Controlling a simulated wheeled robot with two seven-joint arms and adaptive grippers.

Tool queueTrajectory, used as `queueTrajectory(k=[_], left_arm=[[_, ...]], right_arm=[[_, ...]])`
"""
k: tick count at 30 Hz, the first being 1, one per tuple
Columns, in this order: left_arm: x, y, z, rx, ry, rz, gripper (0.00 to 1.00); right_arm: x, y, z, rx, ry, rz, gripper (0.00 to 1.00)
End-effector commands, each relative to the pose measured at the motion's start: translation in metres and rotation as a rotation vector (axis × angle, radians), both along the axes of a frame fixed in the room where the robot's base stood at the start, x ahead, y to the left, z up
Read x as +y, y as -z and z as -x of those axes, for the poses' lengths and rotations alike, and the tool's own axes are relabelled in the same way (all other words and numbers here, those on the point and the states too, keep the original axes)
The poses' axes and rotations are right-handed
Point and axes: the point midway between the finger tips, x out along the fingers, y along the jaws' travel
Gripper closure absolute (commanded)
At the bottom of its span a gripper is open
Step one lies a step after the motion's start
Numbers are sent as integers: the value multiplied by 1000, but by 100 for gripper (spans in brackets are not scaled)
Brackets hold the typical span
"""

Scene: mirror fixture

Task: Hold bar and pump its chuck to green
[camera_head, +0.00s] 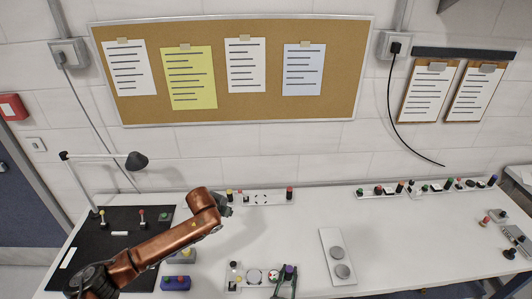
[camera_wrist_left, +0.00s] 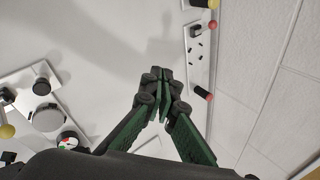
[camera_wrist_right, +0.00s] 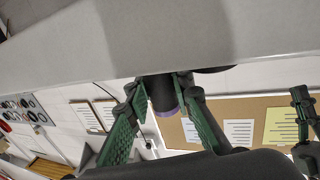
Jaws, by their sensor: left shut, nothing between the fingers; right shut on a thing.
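A white bar fixture (camera_head: 241,282) lies near the front of the table in the head view, carrying round parts and a small dial (camera_head: 273,275). The left wrist view shows the dial (camera_wrist_left: 70,143) with red and green marks, partly cut off by my wrist. My right gripper (camera_head: 288,276) is shut on a dark cylinder with a purple band (camera_wrist_right: 162,97) at the bar's right end. My left gripper (camera_head: 228,207) is shut and empty above the table, behind and left of the bar; its fingertips (camera_wrist_left: 160,90) meet in the left wrist view.
A white strip with red and black knobs (camera_head: 265,198) lies behind the bar. A white plate with two grey discs (camera_head: 338,257) stands to its right. A blue button box (camera_head: 175,284) and black mat (camera_head: 100,232) are at left. The table's right middle is clear.

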Motion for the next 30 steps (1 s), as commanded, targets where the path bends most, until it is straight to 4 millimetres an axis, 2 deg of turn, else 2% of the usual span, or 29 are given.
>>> queueTrajectory(k=[3, 6, 9, 12, 19, 30], left_arm=[[-14, 23, 44, 209, -7, -55, 100], [-20, 35, 79, 355, -4, -106, 100], [-22, 40, 107, 463, 3, -153, 100], [-23, 43, 125, 531, 10, -187, 100], [-22, 53, 138, 576, 15, -210, 100], [-22, 96, 137, 574, 14, -208, 100]], right_arm=[[0, 0, 0, 0, 0, 0, 100], [0, 0, 0, 0, 0, -1, 100], [0, 0, 0, 0, 0, 0, 100], [0, 0, 0, 0, 1, -1, 100], [0, 0, 0, 0, 1, 0, 100], [0, 0, 0, 0, 1, 0, 100]])
